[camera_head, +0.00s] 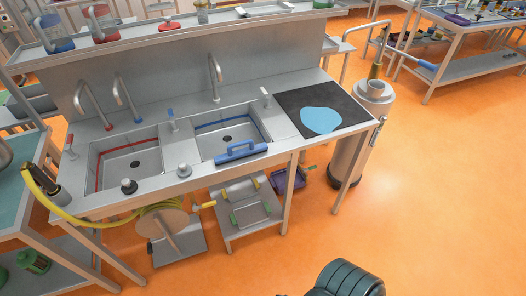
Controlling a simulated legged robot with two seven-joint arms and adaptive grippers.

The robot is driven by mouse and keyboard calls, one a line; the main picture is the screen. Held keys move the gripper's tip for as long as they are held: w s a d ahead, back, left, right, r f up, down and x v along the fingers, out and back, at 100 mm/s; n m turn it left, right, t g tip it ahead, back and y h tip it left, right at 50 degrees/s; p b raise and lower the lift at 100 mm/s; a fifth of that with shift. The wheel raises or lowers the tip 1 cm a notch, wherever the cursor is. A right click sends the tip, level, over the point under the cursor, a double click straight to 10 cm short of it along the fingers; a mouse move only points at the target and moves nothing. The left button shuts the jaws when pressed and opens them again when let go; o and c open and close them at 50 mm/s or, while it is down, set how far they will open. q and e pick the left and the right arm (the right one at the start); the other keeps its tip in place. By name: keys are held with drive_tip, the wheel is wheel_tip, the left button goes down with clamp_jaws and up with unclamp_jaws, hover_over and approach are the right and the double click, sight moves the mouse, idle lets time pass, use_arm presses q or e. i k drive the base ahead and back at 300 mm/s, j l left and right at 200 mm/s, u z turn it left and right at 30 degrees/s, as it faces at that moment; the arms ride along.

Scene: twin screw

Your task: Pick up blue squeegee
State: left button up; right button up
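The blue squeegee (241,154) lies along the front rim of the right sink basin (228,138), with its raised handle on top. It looks roughly parallel to the counter's front edge. Neither of my grippers can be made out in the head view. A dark ribbed rounded part shows at the bottom edge, but I cannot tell what it is.
The steel counter has a left basin (127,160) with a red line and several faucets. A black mat (345,103) with a light blue cloth (320,120) lies to the right. A tall metal cylinder (356,140) stands beside the counter. Orange floor in front right is clear.

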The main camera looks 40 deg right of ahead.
sight(230, 156)
drive_tip(key=k+j+z, duration=0.1)
drive_tip(key=z, duration=1.15)
